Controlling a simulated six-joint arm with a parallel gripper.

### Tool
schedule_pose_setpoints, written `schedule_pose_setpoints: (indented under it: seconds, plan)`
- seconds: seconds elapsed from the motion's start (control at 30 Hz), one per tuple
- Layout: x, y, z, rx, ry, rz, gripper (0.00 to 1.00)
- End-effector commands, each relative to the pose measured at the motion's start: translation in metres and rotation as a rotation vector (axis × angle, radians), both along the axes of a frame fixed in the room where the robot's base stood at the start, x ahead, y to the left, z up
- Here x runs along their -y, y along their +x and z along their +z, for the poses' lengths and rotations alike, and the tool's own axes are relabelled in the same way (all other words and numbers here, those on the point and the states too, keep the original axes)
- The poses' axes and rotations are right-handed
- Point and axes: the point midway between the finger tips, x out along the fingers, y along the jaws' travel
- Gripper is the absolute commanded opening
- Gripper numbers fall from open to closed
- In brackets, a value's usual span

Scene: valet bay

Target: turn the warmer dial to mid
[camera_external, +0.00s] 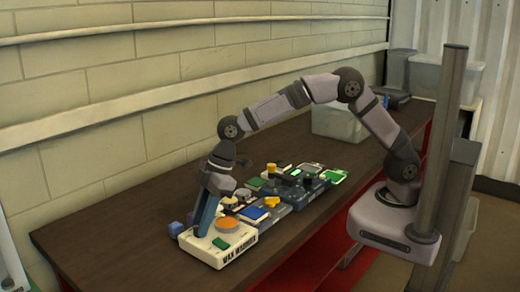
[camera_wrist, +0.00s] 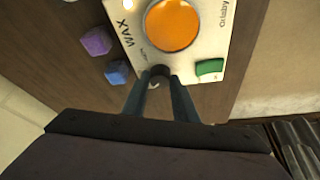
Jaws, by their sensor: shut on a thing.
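The wax warmer (camera_external: 232,257) is a cream box with dark lettering on its front, at the near end of the bench. It also shows in the wrist view (camera_wrist: 232,45). On its top are an orange round pot (camera_wrist: 172,24) and a green rocker-like part (camera_wrist: 210,68). The dial (camera_wrist: 158,71) is a small dark round knob beside the pot, mostly hidden by the fingers. My gripper (camera_wrist: 160,78) points down and is shut on the dial; it also shows in the external view (camera_external: 203,229). The dial's pointer and setting cannot be read.
A purple block (camera_wrist: 96,41) and a blue block (camera_wrist: 117,72) lie close beside the warmer. Several other devices with coloured parts (camera_external: 270,205) crowd the bench behind it. A clear bin (camera_external: 340,122) stands farther back. The bench (camera_external: 110,222) is bare along the wall side.

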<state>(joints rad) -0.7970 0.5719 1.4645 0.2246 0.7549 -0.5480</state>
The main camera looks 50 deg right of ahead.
Motion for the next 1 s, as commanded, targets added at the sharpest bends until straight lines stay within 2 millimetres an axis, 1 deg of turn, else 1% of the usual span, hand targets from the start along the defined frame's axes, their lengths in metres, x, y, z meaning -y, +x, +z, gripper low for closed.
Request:
schedule_pose_setpoints:
  seconds: [0.1,0.4,0.6,0.8,1.0]
  plan:
    - [-0.0013,-0.0016,0.0026,0.003,0.001,-0.107,0.03]
    - [-0.0028,-0.0029,0.0017,0.004,0.001,-0.379,0.03]
    - [-0.0038,-0.0032,0.0009,0.004,0.003,-0.527,0.03]
    - [-0.0042,-0.0034,0.0009,0.002,0.004,-0.627,0.03]
    - [-0.0041,-0.0034,0.0012,0.001,0.003,-0.674,0.03]
